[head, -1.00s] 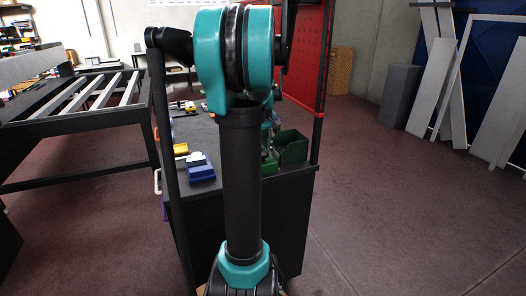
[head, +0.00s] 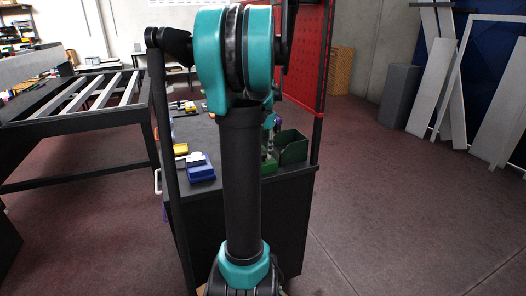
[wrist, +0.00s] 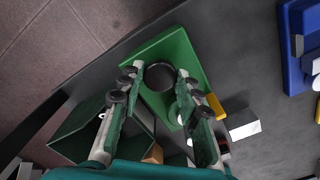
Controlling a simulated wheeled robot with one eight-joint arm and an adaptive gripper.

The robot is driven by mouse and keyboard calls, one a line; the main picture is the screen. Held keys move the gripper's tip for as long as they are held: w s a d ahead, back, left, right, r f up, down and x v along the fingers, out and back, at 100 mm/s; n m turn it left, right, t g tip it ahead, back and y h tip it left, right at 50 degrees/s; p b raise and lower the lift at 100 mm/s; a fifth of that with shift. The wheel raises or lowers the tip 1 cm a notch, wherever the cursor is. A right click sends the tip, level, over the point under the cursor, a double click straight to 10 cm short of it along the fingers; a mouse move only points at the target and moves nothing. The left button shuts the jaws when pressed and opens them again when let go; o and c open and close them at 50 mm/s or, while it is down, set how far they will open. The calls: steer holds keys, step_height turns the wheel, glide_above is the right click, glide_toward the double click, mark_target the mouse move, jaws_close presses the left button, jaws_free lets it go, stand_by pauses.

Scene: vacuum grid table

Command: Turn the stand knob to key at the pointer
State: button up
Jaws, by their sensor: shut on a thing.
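The green stand (wrist: 180,50) lies on the dark bench top in the wrist view. A round black knob (wrist: 160,76) stands on it. My gripper (wrist: 157,76) has one finger on each side of the knob and is shut on it. Part of a white round shape (wrist: 179,113) shows on the stand beside the right finger. A yellow piece (wrist: 215,106) sits at the stand's right edge. I cannot make out a key mark, nor tell whether the yellow piece is the pointer. In the head view my arm hides the knob and most of the gripper.
A dark green open bin (wrist: 82,138) is left of the stand; it also shows in the head view (head: 292,150). A blue bin (wrist: 291,48) is at the right. A grey-white block (wrist: 243,124) lies near the yellow piece. A red pegboard (head: 308,60) rises behind the bench.

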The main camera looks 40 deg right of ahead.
steer(key=shift+m, duration=0.3)
steer(key=o, duration=1.2)
steer(key=shift+c, duration=0.2)
step_height(320, 180, up, 12)
